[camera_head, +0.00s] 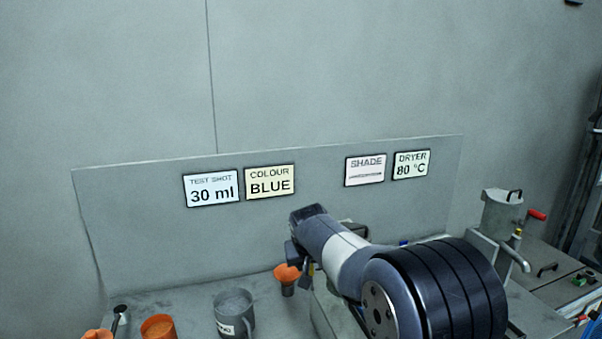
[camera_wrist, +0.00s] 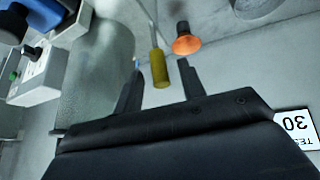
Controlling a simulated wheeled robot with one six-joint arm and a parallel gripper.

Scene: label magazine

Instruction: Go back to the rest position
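My gripper (camera_wrist: 160,66) is open, with its two dark fingers apart in the wrist view. A yellow handle (camera_wrist: 159,69) on a thin rod shows between the fingers in that view; I see no finger closed on it, and its distance is hard to judge. In the head view my arm reaches forward from the lower right over the bench (camera_head: 190,298), and the fingers are mostly hidden by the wrist. An orange funnel (camera_head: 287,276) is just below the wrist; it also shows beyond the right fingertip in the wrist view (camera_wrist: 186,43).
A grey jug (camera_head: 234,316) and an orange cup (camera_head: 158,328) stand on the bench at the left. A panel (camera_head: 320,205) with several label cards stands behind. A grey hopper (camera_head: 501,216) and a red handle (camera_head: 537,215) are at the right.

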